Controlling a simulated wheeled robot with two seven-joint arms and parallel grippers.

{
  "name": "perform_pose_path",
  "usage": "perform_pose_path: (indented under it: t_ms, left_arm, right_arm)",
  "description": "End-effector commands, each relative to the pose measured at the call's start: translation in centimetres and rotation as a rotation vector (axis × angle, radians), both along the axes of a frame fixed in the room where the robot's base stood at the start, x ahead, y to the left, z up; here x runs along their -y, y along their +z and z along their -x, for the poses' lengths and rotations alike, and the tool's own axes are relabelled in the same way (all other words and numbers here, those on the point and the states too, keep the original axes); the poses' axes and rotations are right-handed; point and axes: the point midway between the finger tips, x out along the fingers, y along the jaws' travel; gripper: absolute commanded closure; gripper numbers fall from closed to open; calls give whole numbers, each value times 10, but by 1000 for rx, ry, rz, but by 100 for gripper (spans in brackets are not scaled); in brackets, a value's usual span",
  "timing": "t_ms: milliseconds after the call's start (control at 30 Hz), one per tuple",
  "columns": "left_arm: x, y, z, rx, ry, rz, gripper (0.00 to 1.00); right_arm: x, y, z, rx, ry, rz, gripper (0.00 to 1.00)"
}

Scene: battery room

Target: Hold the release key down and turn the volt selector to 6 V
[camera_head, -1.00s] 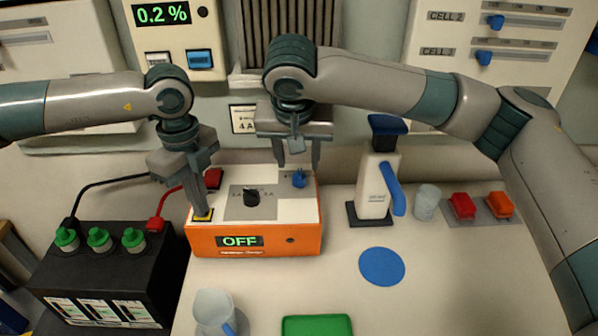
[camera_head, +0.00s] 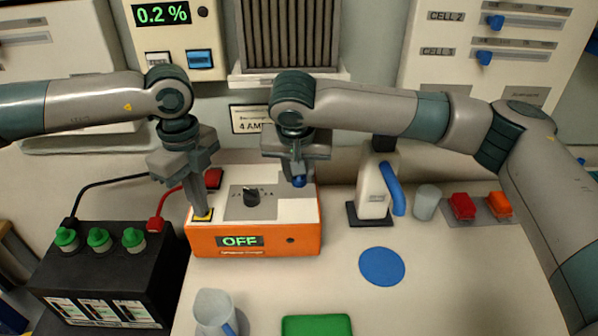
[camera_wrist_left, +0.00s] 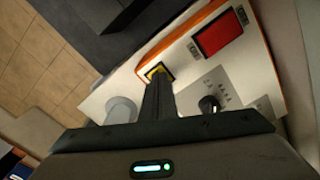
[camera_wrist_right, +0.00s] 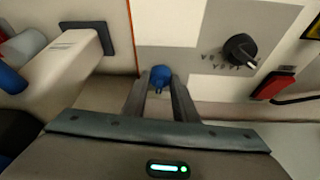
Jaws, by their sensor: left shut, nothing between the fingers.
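The orange charger box (camera_head: 275,243) with a white top stands at the middle of the table; its display reads OFF. My left gripper (camera_head: 202,210) is shut and empty, pointing down, its tips on the yellow-edged key (camera_wrist_left: 158,72) at the box's front left. Whether the key is pressed in cannot be told. A black knob (camera_head: 251,196) sits on a grey plate with small lettering; it also shows in the right wrist view (camera_wrist_right: 240,48). My right gripper (camera_wrist_right: 160,88) has its fingers shut around the blue knob (camera_wrist_right: 161,76), at the top's back right. Its setting is unreadable.
A red switch (camera_wrist_left: 217,34) is on the box top beside my left gripper. A black battery (camera_head: 105,272) with green caps stands left. A mug (camera_head: 213,310) and green tray (camera_head: 317,326) are in front. A white-and-blue stand (camera_head: 375,185) and a cup (camera_head: 426,202) are right.

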Motion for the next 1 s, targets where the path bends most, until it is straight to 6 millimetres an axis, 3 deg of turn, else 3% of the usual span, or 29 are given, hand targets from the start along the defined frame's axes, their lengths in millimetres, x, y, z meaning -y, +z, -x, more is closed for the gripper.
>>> perform_pose_path:
  t_ms: [467,1000]
  left_arm:
    - [0,0,0,-1,0,-1,100]
    - [0,0,0,-1,0,-1,100]
  right_arm:
    - [0,0,0,-2,57,-2,96]
    - [4,-1,0,-3,438,-3,96]
